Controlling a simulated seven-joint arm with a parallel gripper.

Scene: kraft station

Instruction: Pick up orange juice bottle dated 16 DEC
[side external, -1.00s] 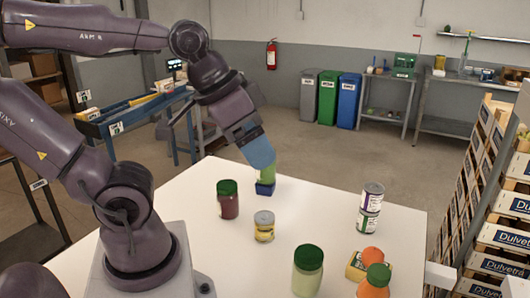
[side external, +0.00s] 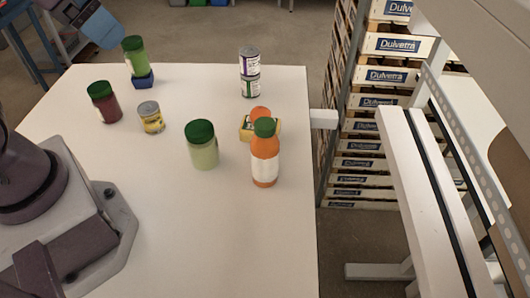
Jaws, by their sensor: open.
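An orange juice bottle (side external: 265,168) with a green cap and white label stands upright near the right edge of the white table. Its date is too small to read. My gripper (side external: 108,36), with light blue fingers, is at the top left, partly cut off by the frame. It is open and far from the orange bottle, beside a green bottle (side external: 135,58) in a small blue holder (side external: 143,80). I see nothing held in it.
A pale green jar (side external: 203,150) stands left of the orange bottle. A yellow box (side external: 246,127) and an orange round thing (side external: 260,114) are close behind it. Stacked cans (side external: 249,75), a yellow can (side external: 151,119) and a dark red jar (side external: 104,104) stand farther off. The table front is clear.

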